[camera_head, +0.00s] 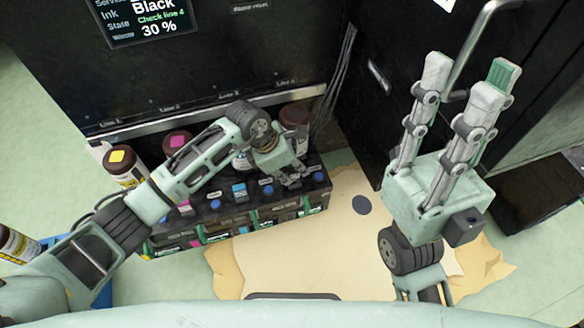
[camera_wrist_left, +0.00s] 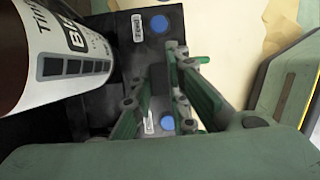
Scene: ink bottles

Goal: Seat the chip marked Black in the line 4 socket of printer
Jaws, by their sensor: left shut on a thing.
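My left gripper (camera_head: 291,178) reaches down onto the right end of the printer's black ink unit (camera_head: 290,211), in front of the line 4 bottle. In the left wrist view its green fingers (camera_wrist_left: 160,88) are shut on a small dark piece, apparently the chip; its marking is not readable. The fingers and arm hide the line 4 socket, so I cannot tell whether the piece is in it. The dark-capped line 4 bottle (camera_head: 294,117) shows a label starting "Bl" in the left wrist view (camera_wrist_left: 75,50). My right gripper (camera_head: 470,70) is open, empty and raised.
Yellow-marked (camera_head: 119,157) and magenta-marked (camera_head: 176,142) bottles stand left of my gripper. A magenta chip (camera_head: 186,207) and a cyan chip (camera_head: 239,190) sit along the unit. The display (camera_head: 145,18) reads Black, Check line 4, 30 %.

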